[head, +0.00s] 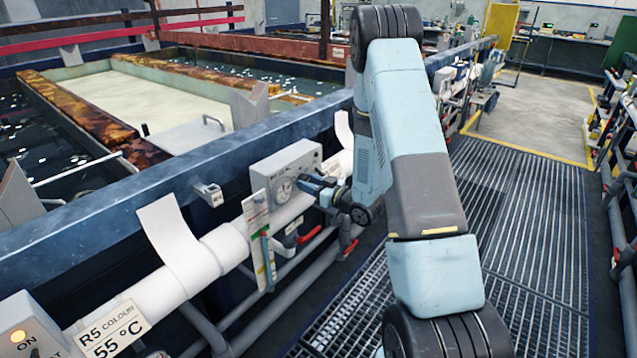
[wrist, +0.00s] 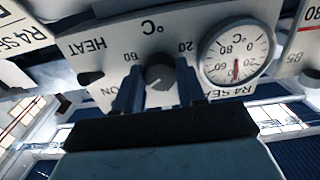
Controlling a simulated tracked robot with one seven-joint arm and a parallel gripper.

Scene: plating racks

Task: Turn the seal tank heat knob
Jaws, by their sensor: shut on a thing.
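The seal tank heat knob (wrist: 158,73) is a small dark round knob on a grey panel (wrist: 115,45) marked HEAT and °C, upside down in the wrist view. My gripper (wrist: 159,67) has one finger on each side of the knob and is shut on it. A round white gauge (wrist: 237,54) with a red needle sits just right of the knob. In the head view, my gripper (head: 304,182) reaches the front of the grey control box (head: 290,158) on the tank side, beside the gauge (head: 283,190). The knob is hidden there by my gripper.
White-wrapped pipes (head: 225,247) and red-handled valves (head: 350,248) run below the box. A hanging label strip (head: 258,240) is close on its left. The blue tank rim (head: 120,200) lies behind. The grated walkway (head: 530,240) is clear on the right.

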